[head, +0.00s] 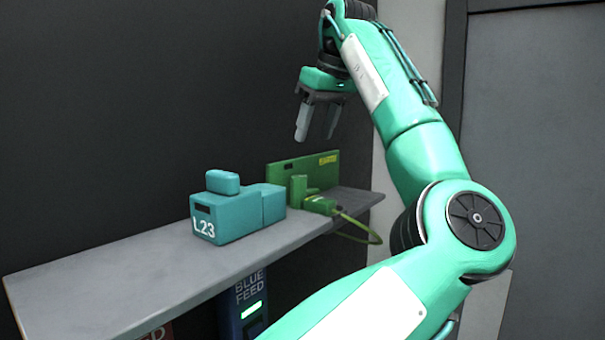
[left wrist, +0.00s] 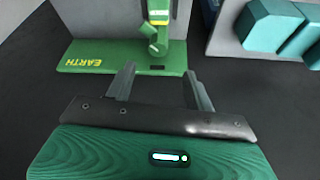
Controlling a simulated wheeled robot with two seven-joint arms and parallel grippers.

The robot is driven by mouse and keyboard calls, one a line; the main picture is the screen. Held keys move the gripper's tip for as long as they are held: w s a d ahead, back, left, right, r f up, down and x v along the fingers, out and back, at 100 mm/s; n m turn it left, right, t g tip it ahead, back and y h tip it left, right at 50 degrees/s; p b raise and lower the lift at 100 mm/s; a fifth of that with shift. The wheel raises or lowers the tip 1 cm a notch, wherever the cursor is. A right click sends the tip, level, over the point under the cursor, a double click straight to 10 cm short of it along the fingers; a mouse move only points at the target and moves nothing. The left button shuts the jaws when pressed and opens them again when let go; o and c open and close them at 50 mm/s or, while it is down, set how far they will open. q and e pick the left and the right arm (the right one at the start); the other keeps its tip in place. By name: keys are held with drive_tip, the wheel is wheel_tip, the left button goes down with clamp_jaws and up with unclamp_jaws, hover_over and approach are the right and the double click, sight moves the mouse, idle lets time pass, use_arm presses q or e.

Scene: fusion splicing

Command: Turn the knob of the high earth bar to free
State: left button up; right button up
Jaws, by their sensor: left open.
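The green earth bar (head: 302,165) stands upright at the far right end of the shelf, with a yellow label. In the left wrist view its panel (left wrist: 115,58) reads EARTH. A green block (head: 298,188), perhaps the knob, stands in front of it, beside a green fitting (head: 320,205) with a yellow-green cable. In the left wrist view a green part with yellow bands (left wrist: 158,30) lies beyond my fingertips; I cannot read its setting. My left gripper (head: 317,138) is open and empty, fingers down, above the bar and apart from it. It also shows in the left wrist view (left wrist: 159,78). My right gripper is out of view.
A teal block marked L23 (head: 228,212) sits on the grey shelf (head: 120,280), left of the earth bar. A blue box marked BLUE FEED (head: 242,307) with a green light hangs below. A red box (head: 160,332) shows partly. The shelf's near left part is clear.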

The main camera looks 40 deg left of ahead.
sight(302, 177)
use_arm(q)
drive_tip(key=p+x, duration=0.1)
drive_tip(key=x, duration=0.8)
drive_tip(key=shift+w+a+f+p, duration=0.1)
drive_tip(key=shift+a+f+p, duration=0.05)
drive_tip(key=shift+p, duration=0.25)
drive_tip(key=shift+x, duration=0.8)
drive_tip(key=c, duration=1)
